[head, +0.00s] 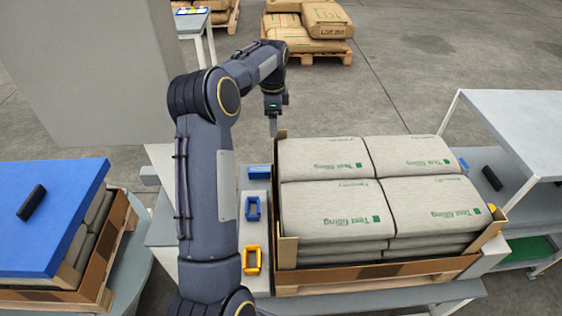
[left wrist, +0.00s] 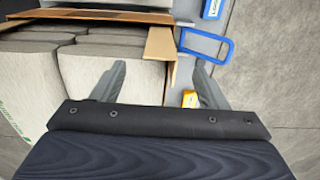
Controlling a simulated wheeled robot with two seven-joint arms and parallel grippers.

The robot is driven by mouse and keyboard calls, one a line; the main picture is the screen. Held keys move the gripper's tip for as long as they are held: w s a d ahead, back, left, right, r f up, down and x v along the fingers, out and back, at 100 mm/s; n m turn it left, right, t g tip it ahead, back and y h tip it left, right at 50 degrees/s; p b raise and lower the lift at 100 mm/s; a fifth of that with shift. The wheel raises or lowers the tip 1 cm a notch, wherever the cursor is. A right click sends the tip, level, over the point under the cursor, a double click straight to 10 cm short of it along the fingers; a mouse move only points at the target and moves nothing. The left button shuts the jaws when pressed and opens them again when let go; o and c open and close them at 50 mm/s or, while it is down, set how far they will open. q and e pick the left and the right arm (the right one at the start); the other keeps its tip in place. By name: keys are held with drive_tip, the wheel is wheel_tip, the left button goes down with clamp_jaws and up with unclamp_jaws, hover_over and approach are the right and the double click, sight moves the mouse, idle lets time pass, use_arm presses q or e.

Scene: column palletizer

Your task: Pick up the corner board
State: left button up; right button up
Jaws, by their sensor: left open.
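A tan corner board (head: 281,146) stands upright at the back left corner of the stack of grey sacks (head: 325,158). In the left wrist view a tan corner board (left wrist: 160,43) shows at the stack's corner, beyond and between my fingers. My left gripper (head: 273,128) is above the back left corner of the stack, close to the board. In the left wrist view my left gripper (left wrist: 160,85) is open, with a finger on either side of the corner line and nothing seen held. Contact cannot be told. Another corner board (head: 288,252) stands at the front left corner. My right gripper is not in view.
Blue clips (head: 252,208) and a yellow clip (head: 251,260) lie on the ledge left of the stack. A cardboard tray wall (head: 380,272) rings the stack's base. A blue-topped stack (head: 60,215) is at left, a grey shelf (head: 510,120) at right.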

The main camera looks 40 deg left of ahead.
use_arm(q)
wheel_tip(320, 180, down, 6)
drive_tip(key=shift+f, duration=0.25)
drive_tip(key=shift+c, duration=0.2)
drive_tip(key=shift+r, duration=0.1)
drive_tip(key=c, duration=1.3)
drive_tip(key=shift+o, duration=0.2)
drive_tip(key=shift+r, duration=0.1)
